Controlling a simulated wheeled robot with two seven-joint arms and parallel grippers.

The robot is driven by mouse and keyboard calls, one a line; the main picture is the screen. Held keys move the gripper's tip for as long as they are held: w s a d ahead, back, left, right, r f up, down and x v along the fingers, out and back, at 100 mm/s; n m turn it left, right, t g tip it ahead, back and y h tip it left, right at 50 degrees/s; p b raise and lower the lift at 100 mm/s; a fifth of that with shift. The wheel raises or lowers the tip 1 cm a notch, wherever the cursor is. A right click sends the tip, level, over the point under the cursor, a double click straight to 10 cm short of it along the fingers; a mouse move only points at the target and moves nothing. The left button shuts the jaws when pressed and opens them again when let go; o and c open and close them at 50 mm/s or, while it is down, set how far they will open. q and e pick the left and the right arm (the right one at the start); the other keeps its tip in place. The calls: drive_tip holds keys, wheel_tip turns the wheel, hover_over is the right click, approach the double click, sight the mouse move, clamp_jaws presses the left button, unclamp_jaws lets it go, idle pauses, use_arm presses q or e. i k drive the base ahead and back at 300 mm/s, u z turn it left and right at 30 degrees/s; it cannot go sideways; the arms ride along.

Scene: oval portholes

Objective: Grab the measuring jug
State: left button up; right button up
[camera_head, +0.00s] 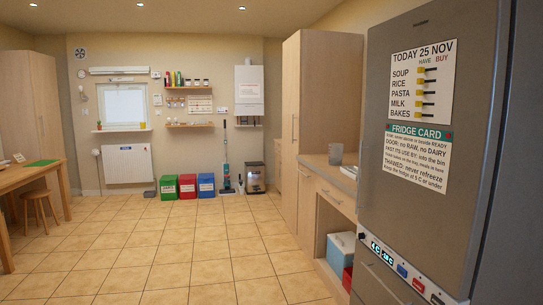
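A small grey jug-like vessel (336,154) stands upright on the counter (318,161) at the right, between the tall wooden cupboard and the fridge. It is too small to tell whether it is the measuring jug; I see no handle or markings. A pale, flat item (349,171) lies close to it, partly hidden by the fridge. Neither of my grippers is in view.
The grey fridge (440,215) fills the right side. The tall cupboard (322,95) stands beyond the counter, with a cooler box (342,252) below. A wooden table (28,176) and stool (37,204) stand left. The tiled floor (170,250) between is clear.

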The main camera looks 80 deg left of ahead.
sight(335, 151)
drive_tip(key=u, duration=2.6)
drive_tip(key=i, duration=1.05)
drive_tip(key=u, duration=0.75)
drive_tip(key=i, duration=2.4)
drive_tip(key=z, duration=0.85)
drive_tip(key=i, duration=1.4)
drive_tip(key=z, duration=1.3)
